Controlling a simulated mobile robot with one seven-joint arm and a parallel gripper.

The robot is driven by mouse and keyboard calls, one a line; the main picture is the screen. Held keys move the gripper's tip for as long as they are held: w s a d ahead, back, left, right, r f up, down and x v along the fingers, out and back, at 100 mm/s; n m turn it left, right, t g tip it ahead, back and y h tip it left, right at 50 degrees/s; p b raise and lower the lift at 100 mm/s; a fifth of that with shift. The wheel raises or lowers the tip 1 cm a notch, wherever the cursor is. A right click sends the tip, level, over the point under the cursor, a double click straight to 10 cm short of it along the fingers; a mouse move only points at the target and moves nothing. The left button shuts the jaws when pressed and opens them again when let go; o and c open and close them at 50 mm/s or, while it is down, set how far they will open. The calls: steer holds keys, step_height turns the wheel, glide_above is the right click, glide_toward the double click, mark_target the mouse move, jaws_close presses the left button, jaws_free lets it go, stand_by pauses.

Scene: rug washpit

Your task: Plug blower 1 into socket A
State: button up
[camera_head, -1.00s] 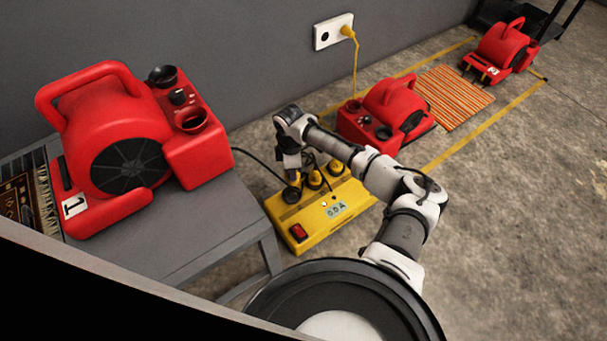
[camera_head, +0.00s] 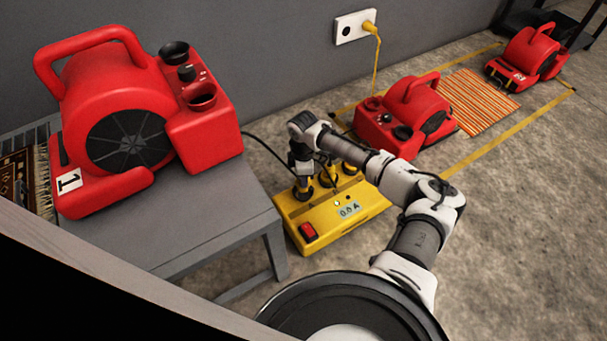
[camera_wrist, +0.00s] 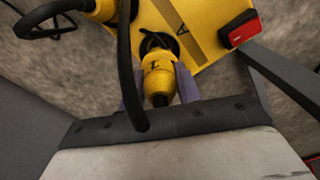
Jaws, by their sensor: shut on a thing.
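Blower 1 (camera_head: 128,118), a red machine with a "1" label, stands on the grey bench at left. The yellow power strip (camera_head: 343,217) is on the floor with a red switch and a "0.0 A" display. My gripper (camera_wrist: 158,88) is shut on a yellow plug (camera_wrist: 157,75) marked "1", a finger on each side. In the head view my gripper (camera_head: 302,178) points down at the strip's left end. Socket A (camera_wrist: 160,42), a dark round recess beside the letter A, lies at the plug's far end. I cannot tell how deep the plug sits.
Other yellow plugs (camera_head: 327,175) stand in the strip to the right, their black cords close to my gripper. The grey bench (camera_head: 200,225) is close on the left. Two more red blowers (camera_head: 405,112) (camera_head: 527,55) and a striped rug (camera_head: 478,100) lie beyond.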

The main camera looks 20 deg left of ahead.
steer(key=shift+f+p, duration=0.25)
steer(key=shift+p, duration=0.6)
stand_by(0.7)
steer(key=shift+f+b, duration=0.7)
steer(key=shift+f, duration=1.1)
steer(key=o, duration=1.1)
step_height(320, 180, up, 14)
steer(key=p, duration=0.5)
steer(key=shift+w+f, duration=0.1)
steer(key=shift+w, duration=0.1)
